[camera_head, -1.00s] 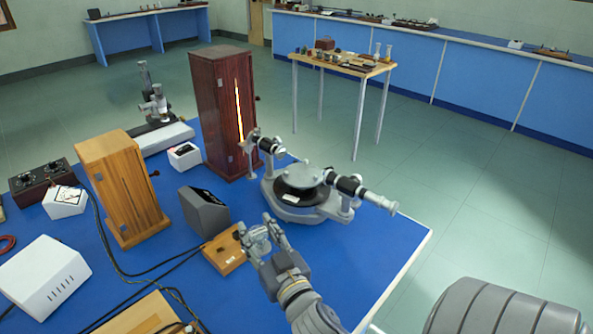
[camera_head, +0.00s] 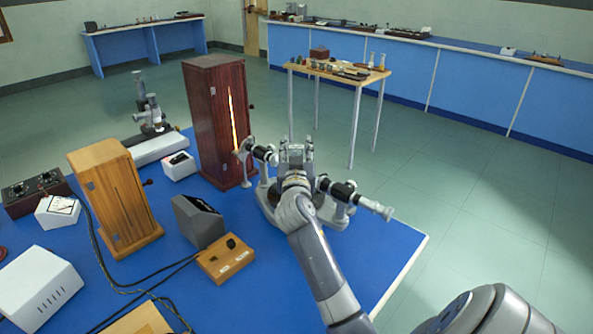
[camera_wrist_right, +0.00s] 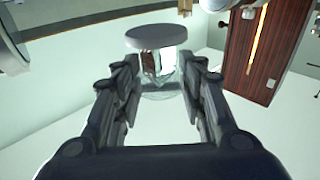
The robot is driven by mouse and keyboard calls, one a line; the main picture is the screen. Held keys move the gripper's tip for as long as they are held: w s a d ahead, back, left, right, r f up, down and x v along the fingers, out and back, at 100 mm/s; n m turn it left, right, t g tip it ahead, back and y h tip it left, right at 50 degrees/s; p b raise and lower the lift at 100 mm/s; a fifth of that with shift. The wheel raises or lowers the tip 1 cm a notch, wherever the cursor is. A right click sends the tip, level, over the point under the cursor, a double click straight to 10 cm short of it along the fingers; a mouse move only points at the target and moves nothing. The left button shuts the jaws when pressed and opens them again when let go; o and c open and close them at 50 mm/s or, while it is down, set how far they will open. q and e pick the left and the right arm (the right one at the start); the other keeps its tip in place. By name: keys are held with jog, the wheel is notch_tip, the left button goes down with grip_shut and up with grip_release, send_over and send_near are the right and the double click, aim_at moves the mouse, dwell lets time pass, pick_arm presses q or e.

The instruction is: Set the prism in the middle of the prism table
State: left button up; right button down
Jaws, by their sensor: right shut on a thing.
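My right gripper (camera_head: 295,147) is over the spectrometer (camera_head: 340,215), in front of its middle. In the right wrist view the gripper (camera_wrist_right: 163,90) is shut on the clear glass prism (camera_wrist_right: 166,63). A round grey disc (camera_wrist_right: 150,37) shows at the prism's upper end there; I cannot tell whether they touch. In the head view my gripper and wrist hide the prism table and most of the prism. The collimator (camera_head: 262,153) is left of the gripper and the telescope (camera_head: 362,198) is right of it. My left gripper is not in view.
A tall dark-red box (camera_head: 207,125) with a glowing slit stands close left of the spectrometer. A light wooden box (camera_head: 113,195), a grey box (camera_head: 198,220) and a wooden block with a black knob (camera_head: 225,262) are further left. The blue bench (camera_head: 300,290) is clear in front.

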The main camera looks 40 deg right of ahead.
jog(key=shift+f, duration=0.95)
notch_tip(320, 180, down, 3)
jog(key=shift+f+b, duration=0.2)
jog(key=shift+b, duration=0.1)
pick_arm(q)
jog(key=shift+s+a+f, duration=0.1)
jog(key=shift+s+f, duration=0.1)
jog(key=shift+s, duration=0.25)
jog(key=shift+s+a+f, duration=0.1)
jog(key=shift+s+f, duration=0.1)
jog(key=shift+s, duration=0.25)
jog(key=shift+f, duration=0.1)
pick_arm(e)
jog(key=c, duration=1.4)
grip_release()
jog(key=shift+f, duration=0.15)
jog(key=shift+c, duration=0.2)
jog(key=shift+o, duration=0.8)
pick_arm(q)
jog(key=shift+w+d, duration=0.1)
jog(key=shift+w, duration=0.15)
